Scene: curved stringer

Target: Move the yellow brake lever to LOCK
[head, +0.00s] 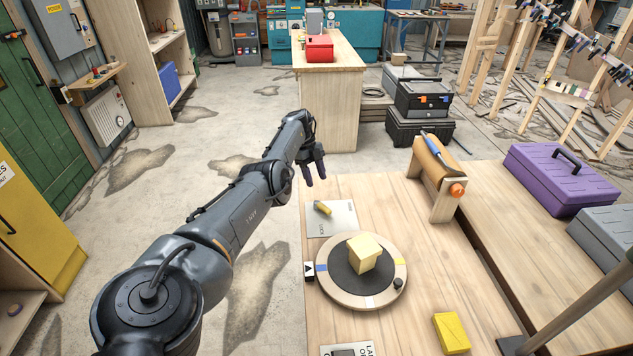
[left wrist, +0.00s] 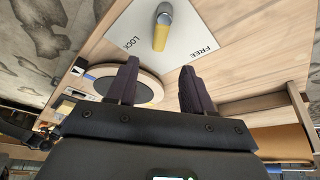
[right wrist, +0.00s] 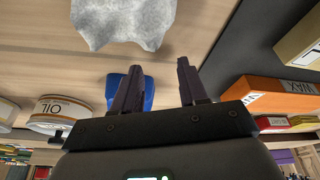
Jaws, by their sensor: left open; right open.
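The brake lever (head: 323,208) has a yellow handle and a grey end, and sits on a white plate (head: 343,218) at the table's far left corner. In the left wrist view the lever (left wrist: 159,36) lies between the printed words LOCK, on the left, and FREE, on the right; its yellow end faces my gripper. My left gripper (head: 316,181) is open and empty, just beyond the plate's far edge and apart from the lever. It also shows in the left wrist view (left wrist: 160,67). My right gripper (right wrist: 158,82) is open and empty, outside the head view.
A round turntable (head: 393,252) with a pale yellow block (head: 363,254) stands near the plate. A yellow brick (head: 451,332) lies at the front. A wooden stand with an orange-tipped roll (head: 436,170) is at the back right.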

